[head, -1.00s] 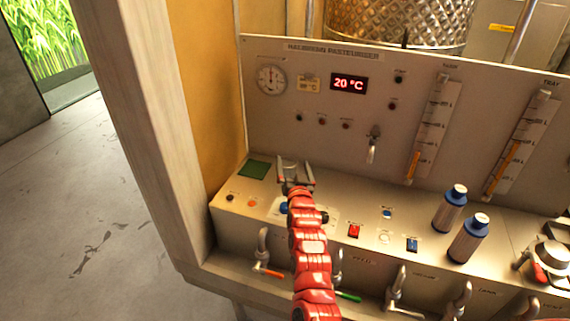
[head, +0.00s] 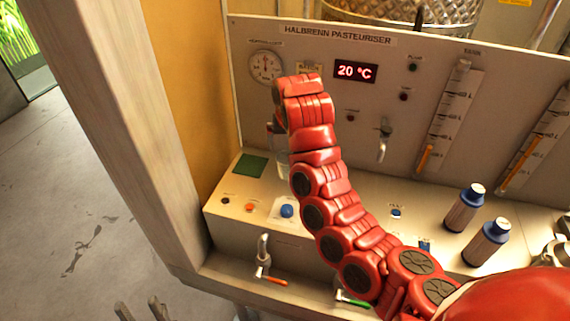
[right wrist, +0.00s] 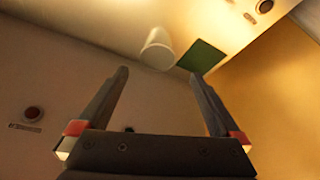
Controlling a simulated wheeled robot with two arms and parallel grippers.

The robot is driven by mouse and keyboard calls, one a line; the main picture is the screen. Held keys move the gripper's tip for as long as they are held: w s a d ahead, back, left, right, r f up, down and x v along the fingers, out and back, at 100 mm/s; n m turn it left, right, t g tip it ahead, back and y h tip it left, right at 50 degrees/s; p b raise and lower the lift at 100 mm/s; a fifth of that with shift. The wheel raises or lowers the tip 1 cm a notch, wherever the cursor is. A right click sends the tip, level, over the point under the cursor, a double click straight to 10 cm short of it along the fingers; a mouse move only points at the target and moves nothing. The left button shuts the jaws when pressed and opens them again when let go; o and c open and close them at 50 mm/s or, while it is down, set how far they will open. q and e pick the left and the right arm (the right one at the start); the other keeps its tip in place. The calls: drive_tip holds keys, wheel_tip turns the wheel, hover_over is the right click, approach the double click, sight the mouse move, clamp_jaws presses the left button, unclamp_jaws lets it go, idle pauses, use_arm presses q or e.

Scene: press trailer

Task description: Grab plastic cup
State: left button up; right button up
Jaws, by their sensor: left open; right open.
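A small whitish plastic cup (right wrist: 158,48) shows in the right wrist view, beside the dark green square (right wrist: 201,57) on the machine's panel. It lies beyond and between the fingertips of my open right gripper (right wrist: 160,75), with a gap between them. In the head view a pale, see-through shape (head: 282,165), likely the cup, shows partly behind my red right arm. My right gripper is mostly hidden there by the arm. My left gripper (head: 140,310) is open and empty at the bottom left, over the floor, far from the cup.
The pasteuriser's upright panel (head: 330,120) stands close behind, with a tap (head: 384,140) and gauges. Two blue-capped bottles (head: 465,208) stand at the right on the console. Taps (head: 263,250) line the front. A wooden post (head: 125,130) borders the left.

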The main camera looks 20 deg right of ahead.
sight(287, 167)
drive_tip(key=x, duration=1)
drive_tip(key=shift+w+f+p, duration=0.2)
drive_tip(key=shift+f+p, duration=0.1)
drive_tip(key=shift+f, duration=0.05)
drive_tip(key=shift+w+f, duration=0.1)
drive_tip(key=shift+f, duration=0.05)
drive_tip(key=p+x, duration=0.2)
drive_tip(key=x, duration=0.1)
drive_tip(key=shift+s+d+f+p, duration=0.1)
drive_tip(key=shift+s+d+p, duration=0.15)
drive_tip(key=shift+p, duration=0.1)
drive_tip(key=shift+x, duration=0.9)
drive_tip(key=shift+a, duration=0.15)
drive_tip(key=shift+c, duration=0.2)
drive_tip(key=c, duration=1.1)
